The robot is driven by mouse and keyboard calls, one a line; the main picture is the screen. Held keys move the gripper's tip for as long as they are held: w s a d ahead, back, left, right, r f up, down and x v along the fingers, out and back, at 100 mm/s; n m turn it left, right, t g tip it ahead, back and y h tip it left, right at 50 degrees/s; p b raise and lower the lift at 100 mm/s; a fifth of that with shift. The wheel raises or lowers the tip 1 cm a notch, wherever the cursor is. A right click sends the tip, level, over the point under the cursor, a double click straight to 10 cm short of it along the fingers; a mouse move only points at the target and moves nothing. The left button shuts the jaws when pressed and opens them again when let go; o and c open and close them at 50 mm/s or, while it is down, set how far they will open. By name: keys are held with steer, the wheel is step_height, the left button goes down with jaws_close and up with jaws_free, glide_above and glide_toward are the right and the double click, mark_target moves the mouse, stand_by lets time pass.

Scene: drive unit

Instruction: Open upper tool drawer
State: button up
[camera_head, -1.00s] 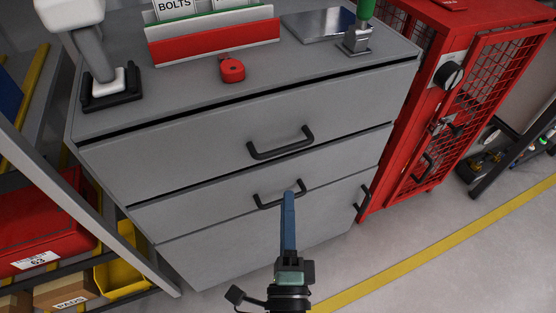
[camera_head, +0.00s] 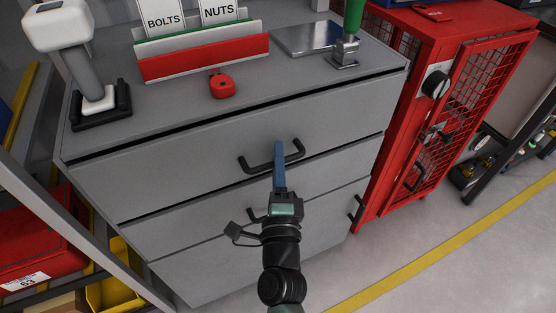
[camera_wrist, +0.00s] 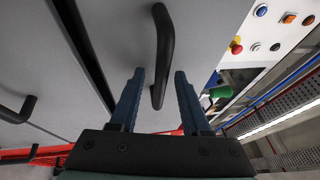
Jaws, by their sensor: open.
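The upper tool drawer (camera_head: 190,148) is the top front of a grey cabinet and looks shut. Its black bar handle (camera_head: 258,168) also shows in the wrist view (camera_wrist: 162,50), upright there, with its lower end between the two blue fingers. My gripper (camera_head: 279,146) is open at the middle of this handle, and its fingers hide part of it in the head view. In the wrist view the fingertips (camera_wrist: 160,75) stand on either side of the handle, apart from it. The drawer below has a similar handle (camera_head: 254,216), mostly hidden by my arm.
On the cabinet top (camera_head: 185,108) are a red tape measure (camera_head: 222,87), a red-fronted rack (camera_head: 205,58) labelled BOLTS and NUTS, and a white-headed device (camera_head: 85,55). A red mesh locker (camera_head: 425,110) stands close at the right. The floor (camera_head: 430,255) at front right is clear.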

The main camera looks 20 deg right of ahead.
jaws_close()
stand_by(1.4)
